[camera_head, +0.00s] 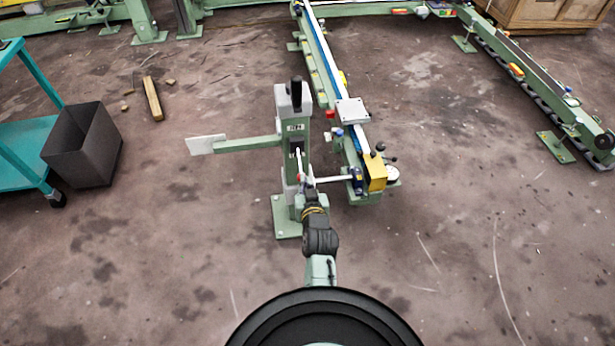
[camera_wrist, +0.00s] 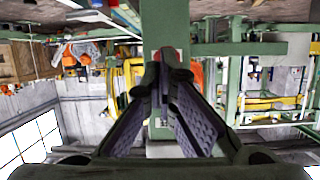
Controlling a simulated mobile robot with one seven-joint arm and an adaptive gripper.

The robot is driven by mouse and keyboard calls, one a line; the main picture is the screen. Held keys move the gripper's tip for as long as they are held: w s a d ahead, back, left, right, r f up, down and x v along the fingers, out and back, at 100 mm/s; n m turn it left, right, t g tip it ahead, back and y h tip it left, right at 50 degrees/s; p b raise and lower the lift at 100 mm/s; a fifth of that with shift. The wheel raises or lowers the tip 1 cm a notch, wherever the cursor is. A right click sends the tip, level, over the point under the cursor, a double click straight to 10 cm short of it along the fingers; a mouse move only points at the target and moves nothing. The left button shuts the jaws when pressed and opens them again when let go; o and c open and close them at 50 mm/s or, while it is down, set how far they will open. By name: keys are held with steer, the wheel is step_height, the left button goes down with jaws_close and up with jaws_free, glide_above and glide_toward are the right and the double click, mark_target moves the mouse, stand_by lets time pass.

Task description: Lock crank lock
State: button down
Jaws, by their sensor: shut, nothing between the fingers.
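The ring inverter's green post (camera_head: 295,135) stands upright in the middle of the head view, with a black handle (camera_head: 296,92) on its top. A small red-and-white part (camera_head: 300,168) shows on its near side; I cannot tell whether this is the crank lock. My gripper (camera_head: 305,187) is low in front of the post, close to this part. In the wrist view my gripper (camera_wrist: 166,72) is shut and empty, its fingertips in front of the green post (camera_wrist: 165,25). A bit of red shows just behind the tips; whether they touch is unclear.
A green arm (camera_head: 245,145) with a pale plate sticks out left from the post. A pale rod (camera_head: 335,179) runs right toward a yellow block (camera_head: 377,172) on the long rail (camera_head: 325,60). A dark bin (camera_head: 82,145) stands left. The floor nearby is mostly clear.

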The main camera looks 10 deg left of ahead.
steer(key=shift+f, duration=0.3)
stand_by(0.4)
step_height(320, 180, up, 10)
steer(key=shift+r, duration=0.15)
stand_by(0.7)
